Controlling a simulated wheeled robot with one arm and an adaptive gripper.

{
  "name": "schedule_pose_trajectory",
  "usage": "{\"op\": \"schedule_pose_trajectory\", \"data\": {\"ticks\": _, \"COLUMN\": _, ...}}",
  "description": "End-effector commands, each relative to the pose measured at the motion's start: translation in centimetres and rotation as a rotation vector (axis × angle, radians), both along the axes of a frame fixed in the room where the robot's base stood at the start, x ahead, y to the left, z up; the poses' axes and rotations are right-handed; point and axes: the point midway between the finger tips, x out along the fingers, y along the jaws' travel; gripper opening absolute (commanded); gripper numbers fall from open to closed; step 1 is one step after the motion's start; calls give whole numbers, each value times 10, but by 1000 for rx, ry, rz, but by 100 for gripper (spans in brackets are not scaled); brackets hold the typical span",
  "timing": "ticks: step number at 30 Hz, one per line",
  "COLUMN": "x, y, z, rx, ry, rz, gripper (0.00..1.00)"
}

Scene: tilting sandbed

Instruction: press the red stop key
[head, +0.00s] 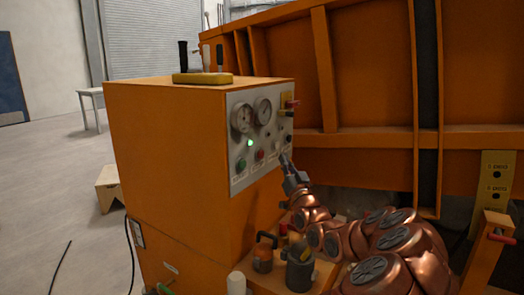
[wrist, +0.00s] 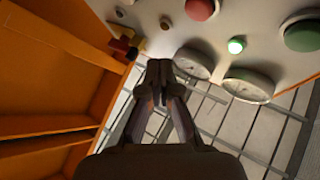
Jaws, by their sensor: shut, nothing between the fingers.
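The red stop key (head: 259,155) sits low on the pale control panel (head: 236,108), right of a green key (head: 241,164). In the wrist view the red key (wrist: 201,9) is at the top edge, partly cut off. My gripper (head: 284,158) is in front of the panel's lower right part, to the right of the red key. In the wrist view its fingertips (wrist: 158,68) are together and empty, below and left of the red key. The fingers do not cover the key. I cannot tell how far they are from the panel.
A lit green lamp (head: 250,143), two gauges (head: 263,111) and small dark knobs share the panel. A red-handled switch (head: 291,103) is at its upper right. Levers (head: 220,57) stand on the cabinet (head: 165,150). Cans (head: 300,268) stand below. The orange sandbed (head: 375,80) rises behind.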

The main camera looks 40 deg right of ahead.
Motion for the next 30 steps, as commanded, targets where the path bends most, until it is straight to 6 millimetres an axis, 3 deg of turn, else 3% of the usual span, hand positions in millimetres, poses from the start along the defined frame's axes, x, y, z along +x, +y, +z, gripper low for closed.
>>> {"op": "schedule_pose_trajectory", "data": {"ticks": 12, "x": 42, "y": 14, "z": -2, "rx": 2, "ry": 5, "rz": 3, "gripper": 0}}
{"op": "schedule_pose_trajectory", "data": {"ticks": 30, "x": 48, "y": 15, "z": -1, "rx": 0, "ry": 4, "rz": 2, "gripper": 0}}
